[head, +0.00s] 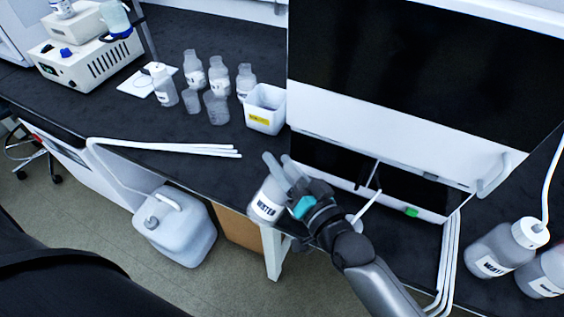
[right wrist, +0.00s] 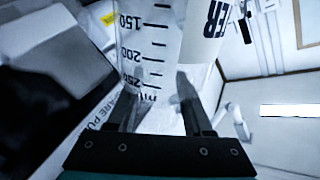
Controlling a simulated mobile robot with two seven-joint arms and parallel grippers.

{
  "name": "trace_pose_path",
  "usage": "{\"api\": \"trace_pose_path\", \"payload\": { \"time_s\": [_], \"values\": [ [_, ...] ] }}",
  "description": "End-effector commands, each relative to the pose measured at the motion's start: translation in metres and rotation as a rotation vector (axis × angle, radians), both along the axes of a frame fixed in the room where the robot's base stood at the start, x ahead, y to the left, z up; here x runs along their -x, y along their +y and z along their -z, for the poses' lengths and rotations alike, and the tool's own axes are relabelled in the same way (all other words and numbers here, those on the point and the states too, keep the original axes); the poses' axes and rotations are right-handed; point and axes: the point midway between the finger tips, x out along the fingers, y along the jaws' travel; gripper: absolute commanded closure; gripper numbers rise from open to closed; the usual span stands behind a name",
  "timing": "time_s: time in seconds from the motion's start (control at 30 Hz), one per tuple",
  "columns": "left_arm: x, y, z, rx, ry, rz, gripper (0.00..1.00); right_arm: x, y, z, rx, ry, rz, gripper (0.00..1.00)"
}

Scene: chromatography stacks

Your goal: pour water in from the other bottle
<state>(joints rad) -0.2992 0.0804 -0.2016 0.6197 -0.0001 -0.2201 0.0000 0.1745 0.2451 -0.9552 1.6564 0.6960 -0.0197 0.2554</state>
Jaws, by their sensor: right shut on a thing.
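A clear bottle labelled WATER (head: 267,203) is held by my right gripper (head: 281,168) in front of the bench edge, with its label facing the head camera. In the right wrist view the fingers (right wrist: 158,92) close on the bottle (right wrist: 152,45), which shows printed volume marks. Its opening and water level cannot be made out. At the right, a labelled bottle (head: 497,252) with a white cap and tube stands on the bench. A second labelled bottle (head: 545,275) beside it is cut off by the picture edge. My left gripper is out of view.
A large white and black instrument (head: 400,150) stands behind my right gripper. Several small bottles (head: 193,70) and a white bin (head: 265,108) are on the dark bench. White tubing (head: 165,148) lies at its front edge. A jerrycan (head: 175,228) is below.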

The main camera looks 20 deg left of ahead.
Motion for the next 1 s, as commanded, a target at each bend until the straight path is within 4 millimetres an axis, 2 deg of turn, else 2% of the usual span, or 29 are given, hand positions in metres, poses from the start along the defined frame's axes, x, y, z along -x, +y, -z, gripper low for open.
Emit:
{"api": "trace_pose_path", "payload": {
  "time_s": [0.27,0.43,0.7,1.0],
  "values": [
    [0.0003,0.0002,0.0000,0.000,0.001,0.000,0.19,-0.0006,0.0003,-0.0019,-0.009,0.005,0.000,1.00],
    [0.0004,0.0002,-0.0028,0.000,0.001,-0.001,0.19,-0.0008,0.0001,-0.0043,-0.058,0.084,0.000,1.00],
    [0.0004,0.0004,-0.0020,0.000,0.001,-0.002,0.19,-0.0007,0.0000,-0.0034,-0.062,0.090,0.001,1.00],
    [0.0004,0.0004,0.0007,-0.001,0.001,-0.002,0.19,-0.0013,-0.0004,-0.0006,-0.115,0.173,0.000,1.00]
  ]
}}
